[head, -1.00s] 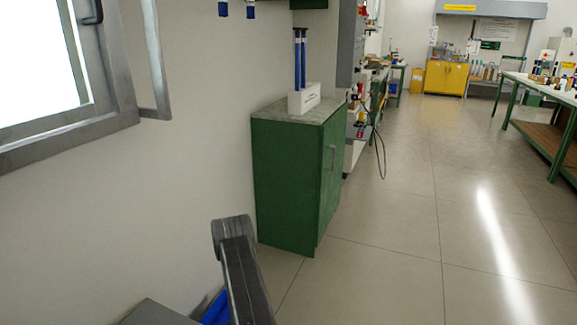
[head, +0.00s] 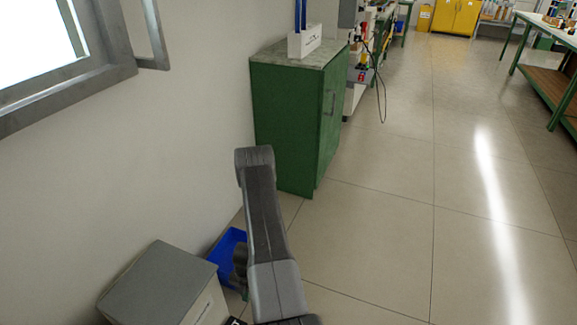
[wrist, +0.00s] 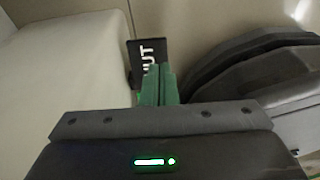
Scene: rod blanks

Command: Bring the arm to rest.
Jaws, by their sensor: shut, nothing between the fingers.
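My arm (head: 265,215) is bent, with its dark grey upper link rising in the lower middle of the head view and the elbow at the top. My gripper (wrist: 158,85) shows in the wrist view with its green fingers pressed together and nothing between them. Its fingers point toward a small black plate (wrist: 148,52) with white letters, partly hidden; I can read only "UT". I cannot tell whether the fingers touch it. In the head view the gripper is mostly hidden behind the arm.
A grey-topped box (head: 165,278) stands low at the left, with a blue bin (head: 230,243) beside it, close to my arm. A green cabinet (head: 285,130) stands against the wall, bearing a white holder (head: 304,42) with blue rods. The tiled floor (head: 400,220) to the right is clear.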

